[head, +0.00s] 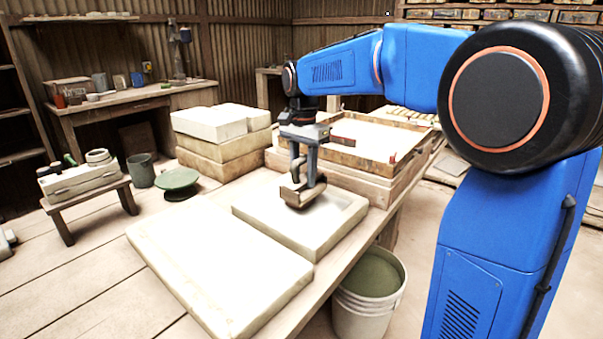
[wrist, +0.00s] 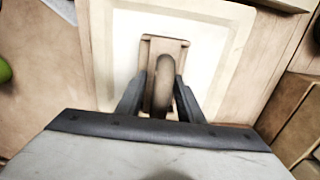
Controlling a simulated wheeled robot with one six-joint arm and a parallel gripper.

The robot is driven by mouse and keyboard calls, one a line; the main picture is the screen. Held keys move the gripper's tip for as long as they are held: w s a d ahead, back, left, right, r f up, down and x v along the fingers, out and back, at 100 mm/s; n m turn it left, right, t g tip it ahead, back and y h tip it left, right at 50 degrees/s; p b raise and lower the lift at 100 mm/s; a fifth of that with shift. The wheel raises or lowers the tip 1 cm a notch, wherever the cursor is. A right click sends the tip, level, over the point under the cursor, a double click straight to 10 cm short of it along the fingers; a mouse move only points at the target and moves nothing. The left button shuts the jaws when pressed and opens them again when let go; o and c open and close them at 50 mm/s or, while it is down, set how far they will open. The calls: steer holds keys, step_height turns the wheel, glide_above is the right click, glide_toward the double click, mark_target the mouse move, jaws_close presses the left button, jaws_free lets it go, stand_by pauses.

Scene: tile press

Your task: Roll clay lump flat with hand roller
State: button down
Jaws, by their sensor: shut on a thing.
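My gripper (head: 302,167) points down over a pale square mould (head: 338,232) with a raised rim and a shallow recess. It is shut on the hand roller (head: 303,194), a brown tool with a rounded handle, low over the recess. In the wrist view, my gripper (wrist: 161,92) has a dark finger on each side of the handle of the roller (wrist: 164,75). I cannot tell whether the roller touches the surface below. No separate clay lump can be made out; the recess floor looks pale and even.
A thick pale slab (head: 215,265) lies left of the mould on the bench. Stacked pale blocks (head: 222,137) and a wooden tray (head: 375,140) stand behind. A bucket of greenish liquid (head: 370,290) is beside the bench. A small stool (head: 88,192) stands at the left.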

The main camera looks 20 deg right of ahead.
steer(key=shift+s+d+f, duration=0.2)
steer(key=shift+s, duration=0.15)
steer(key=shift+w+a, duration=0.6)
steer(key=shift+w, duration=0.4)
steer(key=shift+w+a+r, duration=0.1)
steer(key=shift+w+a, duration=0.4)
steer(key=shift+w, duration=0.2)
steer(key=shift+s+d+r, duration=0.15)
steer(key=shift+s+d, duration=0.4)
steer(key=shift+s, duration=0.25)
steer(key=shift+s+d, duration=0.1)
steer(key=shift+s, duration=0.05)
